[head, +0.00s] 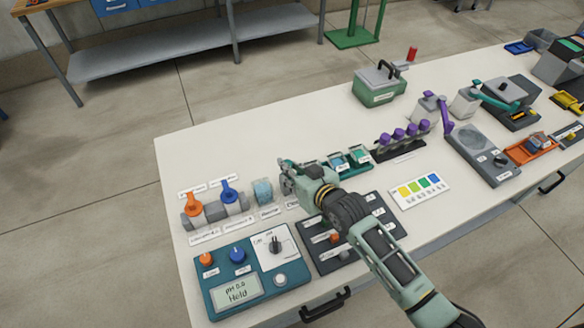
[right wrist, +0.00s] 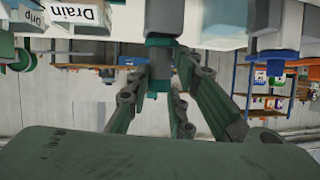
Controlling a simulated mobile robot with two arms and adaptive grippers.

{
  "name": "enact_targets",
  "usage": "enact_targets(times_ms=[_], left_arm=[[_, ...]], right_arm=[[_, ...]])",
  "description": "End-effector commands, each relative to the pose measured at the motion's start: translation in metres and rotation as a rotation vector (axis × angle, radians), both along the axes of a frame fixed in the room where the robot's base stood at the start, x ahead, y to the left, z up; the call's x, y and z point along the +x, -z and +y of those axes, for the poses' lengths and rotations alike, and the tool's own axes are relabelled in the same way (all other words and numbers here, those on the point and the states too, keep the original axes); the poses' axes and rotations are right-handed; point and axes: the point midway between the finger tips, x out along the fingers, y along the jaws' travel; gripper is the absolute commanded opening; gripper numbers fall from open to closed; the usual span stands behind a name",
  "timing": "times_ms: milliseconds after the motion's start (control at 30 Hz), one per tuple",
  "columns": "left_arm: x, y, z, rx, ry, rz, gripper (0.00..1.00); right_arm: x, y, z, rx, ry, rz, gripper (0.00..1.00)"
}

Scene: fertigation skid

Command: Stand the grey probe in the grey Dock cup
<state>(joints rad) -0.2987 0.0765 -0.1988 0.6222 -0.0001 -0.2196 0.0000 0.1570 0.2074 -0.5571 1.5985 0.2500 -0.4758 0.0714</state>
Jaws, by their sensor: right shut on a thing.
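My right gripper (head: 288,178) is low over the table's row of small fittings, just right of a light blue block (head: 263,190). In the right wrist view its fingers (right wrist: 163,95) are closed around a dark grey piece with teal parts (right wrist: 160,55), which appears to be the grey probe. The piece points away from the palm, and its far end is hard to make out. In the head view the gripper hides it. I cannot pick out the grey Dock cup; it may be behind the gripper. My left gripper is not in view.
An orange-handled valve (head: 192,208) and a blue-handled valve (head: 228,192) stand left of the gripper. A control box (head: 250,270) is in front. The table's back left is clear.

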Motion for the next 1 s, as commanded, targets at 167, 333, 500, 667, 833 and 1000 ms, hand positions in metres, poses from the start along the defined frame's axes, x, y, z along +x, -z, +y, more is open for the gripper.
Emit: enact_targets(times_ms=[167,333,500,667,833,1000], left_arm=[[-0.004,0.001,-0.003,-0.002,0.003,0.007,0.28],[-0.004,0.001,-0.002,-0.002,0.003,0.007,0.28],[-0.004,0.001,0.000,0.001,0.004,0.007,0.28],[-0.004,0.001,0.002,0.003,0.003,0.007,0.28],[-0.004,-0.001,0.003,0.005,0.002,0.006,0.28],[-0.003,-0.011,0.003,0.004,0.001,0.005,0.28]], right_arm=[[0.000,0.000,0.000,0.001,0.000,-0.002,0.00],[0.000,0.000,0.000,0.001,0.000,-0.002,0.27],[0.000,0.000,0.000,0.001,0.000,-0.002,0.42],[0.000,0.000,0.000,0.000,0.000,-0.001,0.43],[0.000,0.000,0.000,0.000,0.000,0.001,0.43],[0.000,-0.011,0.000,0.000,0.000,0.000,0.43]])
